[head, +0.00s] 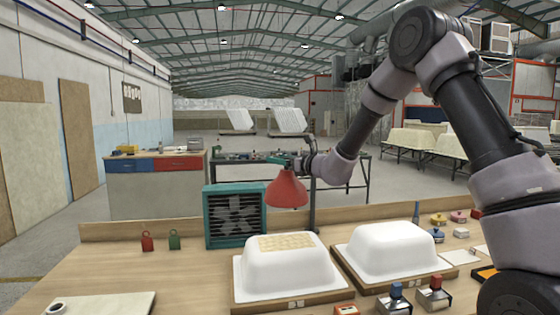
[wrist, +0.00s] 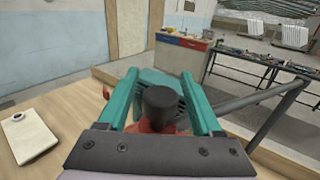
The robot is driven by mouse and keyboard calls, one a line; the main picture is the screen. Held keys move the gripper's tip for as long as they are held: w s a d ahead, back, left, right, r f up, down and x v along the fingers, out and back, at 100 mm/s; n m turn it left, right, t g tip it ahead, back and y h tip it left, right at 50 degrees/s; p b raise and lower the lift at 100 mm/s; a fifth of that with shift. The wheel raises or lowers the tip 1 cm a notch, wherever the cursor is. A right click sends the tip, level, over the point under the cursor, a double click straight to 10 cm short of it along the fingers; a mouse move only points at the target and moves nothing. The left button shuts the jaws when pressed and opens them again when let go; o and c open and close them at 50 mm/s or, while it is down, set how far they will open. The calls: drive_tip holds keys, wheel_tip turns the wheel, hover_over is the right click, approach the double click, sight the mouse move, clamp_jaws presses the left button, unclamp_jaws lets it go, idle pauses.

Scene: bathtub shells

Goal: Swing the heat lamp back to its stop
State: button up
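The heat lamp has a red cone shade (head: 287,190) that hangs above the bench, behind the left white tub shell (head: 288,270) and beside the teal fan box (head: 235,222). Its dark post (head: 313,205) stands just right of the shade. In the wrist view, a dark round knob (wrist: 159,104) tops the lamp, with a little red shade (wrist: 143,127) under it. My gripper (wrist: 160,75) has its two teal fingers spread on either side of the knob, with a thin gap showing at each side. The lamp's stop is not distinguishable.
A second white tub shell (head: 392,250) sits to the right. Red (head: 147,241) and green (head: 174,240) tagged weights stand left of the fan box. Small blocks and clamps line the front and right. A pale board (head: 100,304) lies front left; the bench's left middle is clear.

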clamp_jaws()
idle(1.2)
